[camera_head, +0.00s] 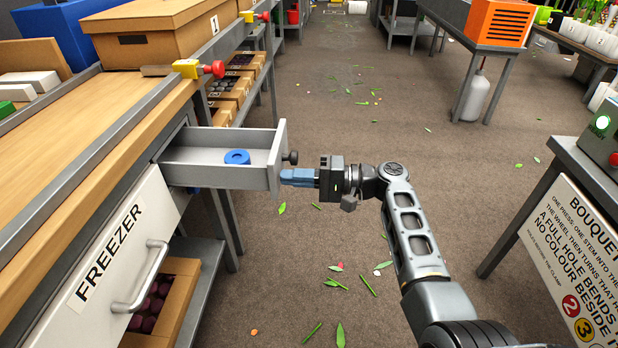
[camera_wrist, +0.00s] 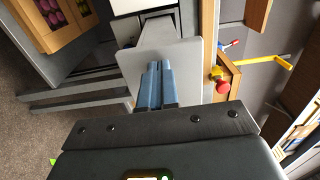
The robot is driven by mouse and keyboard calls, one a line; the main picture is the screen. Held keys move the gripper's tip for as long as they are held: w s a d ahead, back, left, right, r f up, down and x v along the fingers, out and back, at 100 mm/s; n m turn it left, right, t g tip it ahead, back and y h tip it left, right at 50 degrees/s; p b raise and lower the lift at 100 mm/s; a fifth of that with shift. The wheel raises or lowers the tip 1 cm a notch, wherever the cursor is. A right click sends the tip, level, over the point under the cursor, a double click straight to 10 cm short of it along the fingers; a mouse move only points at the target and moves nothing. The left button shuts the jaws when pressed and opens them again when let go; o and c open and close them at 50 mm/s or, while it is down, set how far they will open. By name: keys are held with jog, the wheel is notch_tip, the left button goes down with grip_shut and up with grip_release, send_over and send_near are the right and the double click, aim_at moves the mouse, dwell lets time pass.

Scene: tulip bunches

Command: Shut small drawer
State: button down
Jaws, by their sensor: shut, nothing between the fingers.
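The small drawer (camera_head: 220,178) is a grey metal box pulled out from under the wooden bench, with a blue ring (camera_head: 237,157) lying inside. A dark round knob (camera_head: 291,157) sticks out of its front panel. My gripper (camera_head: 284,177) has blue fingers pressed together, with nothing between them. The fingertips point at the drawer front just below the knob, touching it or very close; I cannot tell which. In the wrist view the fingers (camera_wrist: 158,66) overlap the pale drawer front (camera_wrist: 132,68). The knob is not clear in that view.
A white freezer front (camera_head: 100,270) with a bar handle is below left of the drawer. An open cardboard box (camera_head: 178,300) sits on a low shelf under it. A signed stand (camera_head: 575,255) is at the right. The floor between is open, with scattered leaves.

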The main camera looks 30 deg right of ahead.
aim_at(186, 182)
jog(key=shift+a, duration=0.15)
jog(key=b+x, duration=1)
jog(key=x, duration=1.3)
jog(key=shift+w+a+f, duration=0.15)
jog(key=shift+a, duration=0.05)
jog(key=shift+w+a, duration=0.25)
jog(key=shift+a, duration=0.2)
jog(key=shift+a+r, duration=0.15)
jog(key=shift+r, duration=0.1)
